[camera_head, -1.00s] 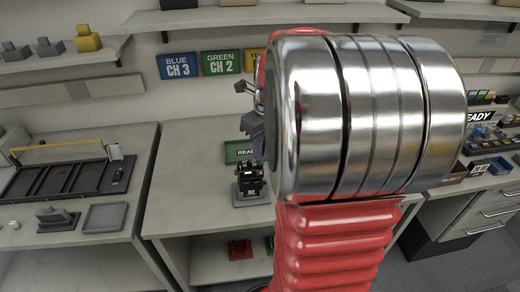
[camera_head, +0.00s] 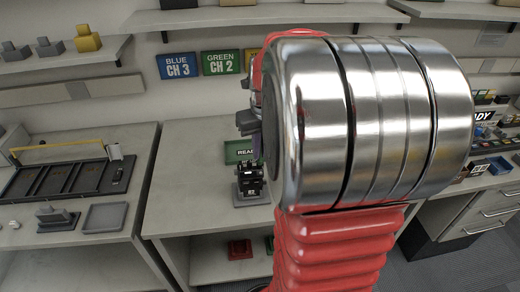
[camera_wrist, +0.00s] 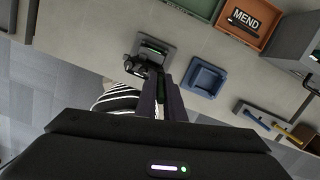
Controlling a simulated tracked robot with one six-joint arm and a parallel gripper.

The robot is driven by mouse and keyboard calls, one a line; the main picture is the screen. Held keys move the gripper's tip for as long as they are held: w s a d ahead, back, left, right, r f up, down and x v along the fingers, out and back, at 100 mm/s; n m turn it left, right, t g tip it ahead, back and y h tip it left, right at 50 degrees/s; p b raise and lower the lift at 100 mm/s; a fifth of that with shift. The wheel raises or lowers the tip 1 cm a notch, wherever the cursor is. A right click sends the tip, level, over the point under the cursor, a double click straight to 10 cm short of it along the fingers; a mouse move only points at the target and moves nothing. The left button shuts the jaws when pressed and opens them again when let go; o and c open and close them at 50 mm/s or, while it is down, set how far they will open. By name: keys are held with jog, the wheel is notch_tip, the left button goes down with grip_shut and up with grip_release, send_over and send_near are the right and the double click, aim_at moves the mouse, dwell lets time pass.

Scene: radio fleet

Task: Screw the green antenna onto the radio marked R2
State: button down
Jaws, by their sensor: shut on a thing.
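The black radio (camera_head: 250,182) stands upright in a grey stand on the middle bench, below my gripper. It also shows in the wrist view (camera_wrist: 138,67), just past the fingertips; I cannot read its marking. My gripper (camera_wrist: 161,82) points at the radio, its two dark purple fingers close together. It is shut on a thin thing, apparently the green antenna, mostly hidden between the fingers. I cannot tell whether this touches the radio. In the head view my gripper (camera_head: 251,125) is partly hidden behind my silver and red arm.
A green READY tray (camera_head: 236,152) lies behind the radio. In the wrist view an orange MEND tray (camera_wrist: 250,20) and an empty blue square holder (camera_wrist: 206,77) lie to the right. A black rack (camera_head: 65,178) with a yellow handle stands on the left bench.

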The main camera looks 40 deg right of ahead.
jog(key=c, duration=1.8)
grip_release()
notch_tip(320, 180, up, 14)
jog(key=s, duration=0.2)
jog(key=shift+a+f, duration=0.2)
jog(key=shift+a, duration=0.2)
jog(key=shift+o, duration=0.2)
